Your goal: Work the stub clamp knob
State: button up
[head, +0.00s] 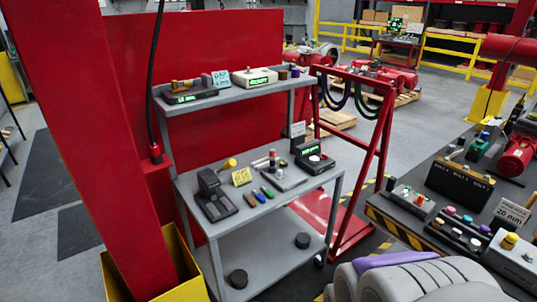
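I cannot tell for certain which part is the stub clamp knob. Candidates on the dark bench at right are a yellow knob (510,240) on a grey block and the small parts on top of a black labelled box (460,184). On the grey cart, another yellow knob (229,163) sits behind a black device (213,195). My gripper's fingertips are not in view. A pale grey ribbed shape with a purple strip at the bottom edge may be part of my own body. Nothing is seen touching any of the knobs.
The grey cart (232,231) stands at left centre beside a red post (100,120). A red frame with hanging hoses (366,150) stands behind it. The dark bench (395,213) with striped edge fills the right.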

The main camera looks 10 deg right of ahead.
aim_at(284, 163)
jog(key=i, duration=0.55)
jog(key=i+j+z, duration=0.15)
jog(key=i, duration=0.95)
jog(key=z, duration=0.05)
